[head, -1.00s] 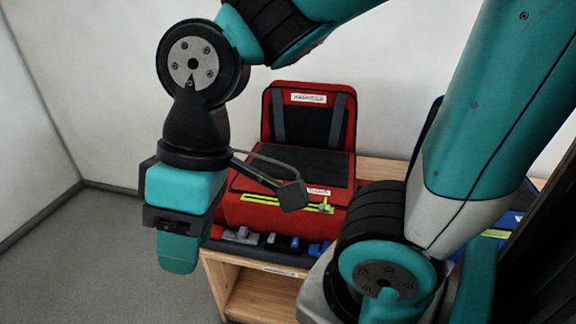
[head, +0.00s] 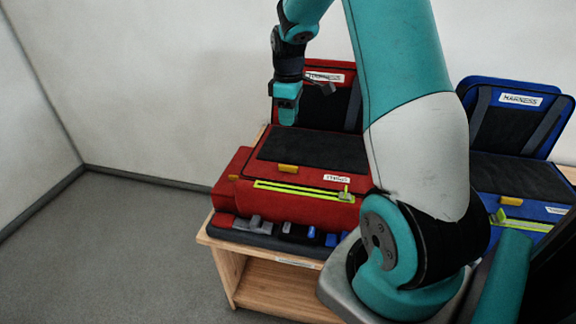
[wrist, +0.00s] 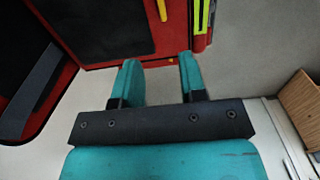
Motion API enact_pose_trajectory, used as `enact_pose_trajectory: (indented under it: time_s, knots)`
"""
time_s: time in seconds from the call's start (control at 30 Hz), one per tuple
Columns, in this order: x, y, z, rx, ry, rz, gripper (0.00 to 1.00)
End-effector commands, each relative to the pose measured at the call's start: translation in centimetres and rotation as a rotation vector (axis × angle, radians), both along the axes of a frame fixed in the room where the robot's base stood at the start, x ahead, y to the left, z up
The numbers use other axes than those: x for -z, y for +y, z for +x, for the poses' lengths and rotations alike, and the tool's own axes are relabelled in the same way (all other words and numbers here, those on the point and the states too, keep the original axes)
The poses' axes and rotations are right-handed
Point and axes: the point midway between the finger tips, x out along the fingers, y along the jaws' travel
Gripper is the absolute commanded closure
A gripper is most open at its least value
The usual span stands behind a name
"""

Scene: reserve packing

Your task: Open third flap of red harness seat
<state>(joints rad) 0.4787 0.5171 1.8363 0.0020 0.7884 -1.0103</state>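The red harness seat (head: 315,205) sits on a wooden stand. Its back panel (head: 352,98), with a white label, stands upright and is partly hidden by my arm. A black panel (head: 310,152) covers the seat top, with a yellow tab (head: 288,168) at its front edge. A yellow-green zip strip (head: 300,191) crosses the front. My gripper (head: 287,116) is above the rear left of the seat. In the wrist view my gripper (wrist: 160,72) is open, with nothing between its fingers. The seat's yellow tab (wrist: 160,10) shows beyond them.
A blue harness seat (head: 515,165) stands at the right, partly behind my arm. Several small clips and tools lie in a dark tray (head: 270,241) along the stand's front. The wooden stand (head: 236,262) has an open shelf below. Floor at the left is clear.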

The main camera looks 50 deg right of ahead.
Motion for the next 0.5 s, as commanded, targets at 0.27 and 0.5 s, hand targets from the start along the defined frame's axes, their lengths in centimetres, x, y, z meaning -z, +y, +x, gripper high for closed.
enact_pose_trajectory:
  time_s: [0.27,0.5]
  knots:
    - [5.4,0.2,-0.1,-0.002,0.006,0.004,0.62]
    - [10.9,0.3,-0.1,-0.002,0.004,0.003,0.62]
